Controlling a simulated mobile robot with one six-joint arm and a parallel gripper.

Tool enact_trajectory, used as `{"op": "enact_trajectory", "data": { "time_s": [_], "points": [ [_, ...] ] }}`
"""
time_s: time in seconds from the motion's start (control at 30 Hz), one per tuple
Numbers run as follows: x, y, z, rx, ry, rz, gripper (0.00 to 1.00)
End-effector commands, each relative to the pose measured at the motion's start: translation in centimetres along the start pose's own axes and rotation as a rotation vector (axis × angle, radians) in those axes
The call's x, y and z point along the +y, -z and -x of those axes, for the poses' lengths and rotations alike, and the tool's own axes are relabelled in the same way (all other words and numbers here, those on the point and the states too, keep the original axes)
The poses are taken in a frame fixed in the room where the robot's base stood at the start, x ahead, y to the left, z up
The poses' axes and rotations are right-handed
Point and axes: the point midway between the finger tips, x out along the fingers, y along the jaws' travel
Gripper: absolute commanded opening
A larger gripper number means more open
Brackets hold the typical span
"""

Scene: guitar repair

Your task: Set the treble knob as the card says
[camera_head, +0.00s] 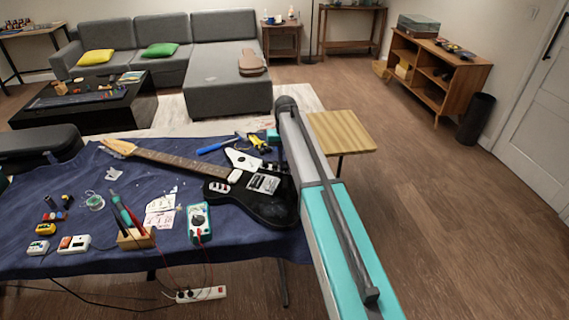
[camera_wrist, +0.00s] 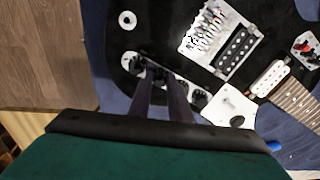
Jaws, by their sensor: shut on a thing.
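A black electric guitar (camera_head: 262,205) lies on the blue cloth of the workbench. The wrist view shows its black body (camera_wrist: 125,45) close up, with a row of small dark knobs along its edge. My gripper (camera_wrist: 158,78) reaches down to this row, its two dark fingers closed on one knob (camera_wrist: 155,73) that they partly hide. I cannot read any knob labels or settings. White paper sheets (camera_head: 160,212) with small drawings, perhaps the card, lie left of the guitar; their text is too small to read.
A multimeter (camera_head: 199,222) and a wooden tool holder (camera_head: 136,238) stand near the bench's front edge. A blue screwdriver (camera_head: 217,146) and yellow-handled pliers (camera_head: 258,142) lie behind the guitar. A power strip (camera_head: 201,294) is on the floor. Open floor lies to the right.

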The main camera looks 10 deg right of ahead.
Motion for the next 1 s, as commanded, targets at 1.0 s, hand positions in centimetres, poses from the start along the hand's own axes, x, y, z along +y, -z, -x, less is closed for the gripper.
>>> {"op": "enact_trajectory", "data": {
  "time_s": [1.0],
  "points": [
    [-0.02,-0.01,0.04,0.0,0.0,-0.949,0.0]
  ]
}}
